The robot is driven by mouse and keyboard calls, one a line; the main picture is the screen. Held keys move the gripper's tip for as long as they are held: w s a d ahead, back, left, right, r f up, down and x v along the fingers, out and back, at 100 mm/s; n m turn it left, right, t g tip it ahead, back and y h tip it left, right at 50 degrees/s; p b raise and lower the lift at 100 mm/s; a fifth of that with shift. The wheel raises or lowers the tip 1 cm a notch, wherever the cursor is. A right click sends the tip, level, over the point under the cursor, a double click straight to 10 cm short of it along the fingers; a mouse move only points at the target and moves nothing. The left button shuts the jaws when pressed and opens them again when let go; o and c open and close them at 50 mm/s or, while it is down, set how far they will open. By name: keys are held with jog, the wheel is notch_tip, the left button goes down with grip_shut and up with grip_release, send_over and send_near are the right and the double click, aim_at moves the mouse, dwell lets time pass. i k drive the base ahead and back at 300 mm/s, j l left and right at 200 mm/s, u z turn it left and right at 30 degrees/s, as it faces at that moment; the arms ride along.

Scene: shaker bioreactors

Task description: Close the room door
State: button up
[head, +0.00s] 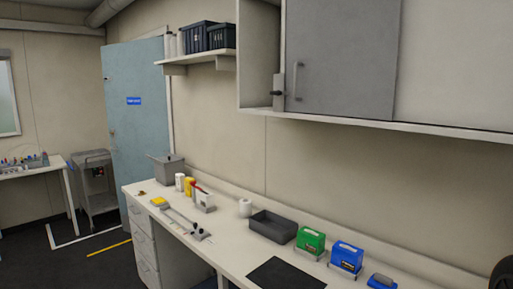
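The room door (138,100) is a tall light-blue panel at the left, past the far end of the bench. It bears a small blue sign (134,101). A small dark fitting shows near its upper left edge, and a small handle-like part (111,133) lower on the same edge. A pale frame strip (168,75) runs along its right side. I cannot tell from this angle how far the door stands open. The bench hides its lower right part. My gripper is not in view.
A long white bench (225,254) with boxes and tools runs along the right wall below a grey-doored cabinet (343,60). A grey cart (97,185) stands left of the door. Dark floor (75,268) with white and yellow lines is clear at lower left.

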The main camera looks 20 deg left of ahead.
aim_at(136, 94)
jog(key=u, duration=1.5)
jog(key=i+j+u, duration=0.2)
jog(key=i, duration=0.45)
jog(key=i+j+u, duration=0.2)
jog(key=i, duration=0.4)
jog(key=i+j+u, duration=0.2)
jog(key=i, duration=0.45)
jog(key=i+l+u, duration=0.1)
jog(key=i, duration=1.55)
jog(key=i+j+z, duration=0.1)
jog(key=i, duration=2.3)
jog(key=i+l+u, duration=0.1)
jog(key=i, duration=0.7)
jog(key=i+l+u, duration=0.2)
jog(key=i, duration=0.4)
jog(key=i+l+u, duration=0.15)
jog(key=i+l, duration=0.35)
jog(key=i+l+z, duration=0.15)
jog(key=l, duration=0.2)
jog(key=l+z, duration=0.2)
jog(key=l, duration=0.15)
jog(key=i+l+z, duration=0.15)
jog(key=l, duration=0.2)
jog(key=i, duration=0.05)
